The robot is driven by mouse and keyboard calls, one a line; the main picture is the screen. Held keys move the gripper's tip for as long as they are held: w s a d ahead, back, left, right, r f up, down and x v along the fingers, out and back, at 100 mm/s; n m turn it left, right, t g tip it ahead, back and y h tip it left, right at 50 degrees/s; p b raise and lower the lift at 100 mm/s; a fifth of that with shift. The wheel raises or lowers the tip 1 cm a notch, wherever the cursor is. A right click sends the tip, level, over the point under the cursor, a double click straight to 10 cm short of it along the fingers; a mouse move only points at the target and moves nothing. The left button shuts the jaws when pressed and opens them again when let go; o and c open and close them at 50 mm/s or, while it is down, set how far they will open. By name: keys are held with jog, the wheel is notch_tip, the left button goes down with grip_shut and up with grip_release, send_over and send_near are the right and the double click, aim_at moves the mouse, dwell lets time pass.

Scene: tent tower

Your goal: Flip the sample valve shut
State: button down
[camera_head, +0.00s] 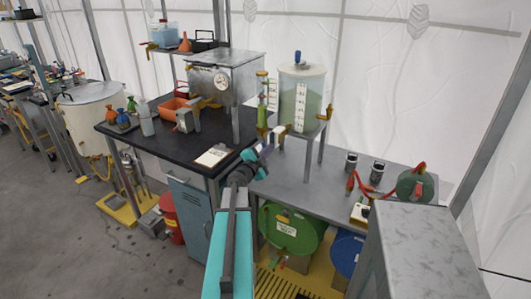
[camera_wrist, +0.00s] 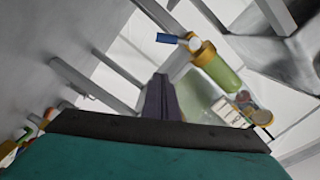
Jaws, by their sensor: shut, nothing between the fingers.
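A brass fitting with a blue lever (camera_wrist: 167,38) shows in the wrist view, at the end of a green sight tube (camera_wrist: 222,72). It looks like the sample valve. The lever points out to the left, away from the tube. In the head view the sight tube (camera_head: 262,100) stands left of a clear tank (camera_head: 300,95), and the valve is hard to make out near my gripper (camera_head: 264,148). My gripper, in the wrist view (camera_wrist: 160,82), is shut and empty. Its tips appear below the lever, apart from it in the picture; the depth gap is unclear.
A steel tank with a gauge (camera_head: 225,78) stands on a black bench (camera_head: 150,115) to the left. The clear tank's metal legs (camera_head: 308,160) stand close by on the grey bench (camera_head: 375,180). Metal cups (camera_head: 377,172) and a green reel (camera_head: 416,183) are on the right.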

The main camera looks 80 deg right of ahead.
aim_at(263, 143)
jog(key=w+d+f, duration=0.1)
jog(key=w+d+f+p, duration=0.1)
jog(key=d, duration=0.1)
jog(key=shift+w+d, duration=0.2)
dwell(0.3)
jog(key=shift+s+f, duration=0.1)
jog(key=shift+s, duration=0.15)
dwell(0.4)
